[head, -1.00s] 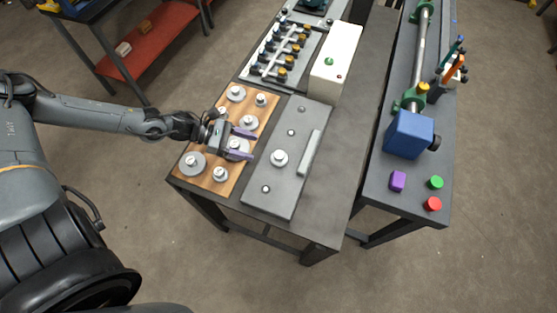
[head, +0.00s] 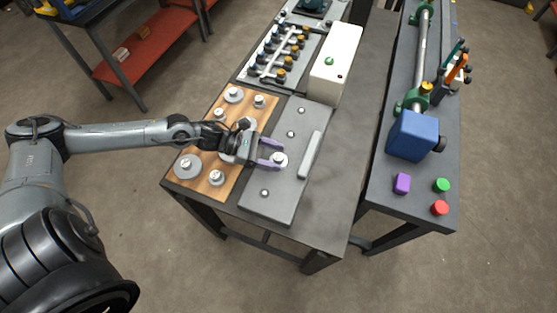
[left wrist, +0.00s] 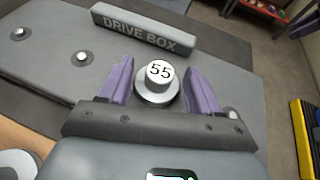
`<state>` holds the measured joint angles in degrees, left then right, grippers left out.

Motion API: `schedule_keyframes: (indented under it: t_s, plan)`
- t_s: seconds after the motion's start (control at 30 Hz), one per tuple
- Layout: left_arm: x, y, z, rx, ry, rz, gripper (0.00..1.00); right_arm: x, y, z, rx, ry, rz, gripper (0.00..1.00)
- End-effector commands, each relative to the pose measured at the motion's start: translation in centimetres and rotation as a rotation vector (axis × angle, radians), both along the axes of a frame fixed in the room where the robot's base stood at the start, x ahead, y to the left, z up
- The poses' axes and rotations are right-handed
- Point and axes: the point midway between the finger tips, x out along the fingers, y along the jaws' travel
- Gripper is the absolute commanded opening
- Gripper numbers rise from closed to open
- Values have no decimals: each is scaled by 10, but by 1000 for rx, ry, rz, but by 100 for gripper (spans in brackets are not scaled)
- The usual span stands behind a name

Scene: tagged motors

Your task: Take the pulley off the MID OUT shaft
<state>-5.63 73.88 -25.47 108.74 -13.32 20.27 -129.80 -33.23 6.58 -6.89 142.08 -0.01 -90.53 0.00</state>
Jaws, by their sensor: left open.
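A round grey pulley (head: 279,159) with a pale hub sits on a shaft in the middle of the grey drive box (head: 270,208). In the left wrist view the pulley (left wrist: 150,100) shows "55" on its hub top, and the box's raised bar reads "DRIVE BOX" (left wrist: 143,32). My left gripper (head: 277,154) is open, its purple fingers one on each side of the pulley. In the left wrist view there are gaps between the fingers (left wrist: 160,75) and the hub. No MID OUT label is readable. My right gripper is out of view.
Bare shaft ends (head: 290,134) stick up elsewhere on the box. A wooden board (head: 202,203) with several pulleys lies left of it. The bench right of the box is clear.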

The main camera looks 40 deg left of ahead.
Motion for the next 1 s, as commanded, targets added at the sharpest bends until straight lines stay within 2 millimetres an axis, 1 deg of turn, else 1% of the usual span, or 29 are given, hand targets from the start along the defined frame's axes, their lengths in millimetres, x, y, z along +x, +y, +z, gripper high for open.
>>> schedule_keyframes:
  t_s: [0.3,0.57,0.87,0.9,1.0]
  plan:
    - [1,-3,-1,1,1,-1,63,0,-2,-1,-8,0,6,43]
    - [1,-3,-1,0,2,-1,23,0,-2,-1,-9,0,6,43]
    - [1,-2,0,1,2,-1,22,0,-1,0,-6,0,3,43]
    - [1,-2,1,1,2,-1,0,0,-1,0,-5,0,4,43]
    - [1,-2,6,1,2,-1,0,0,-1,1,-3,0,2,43]
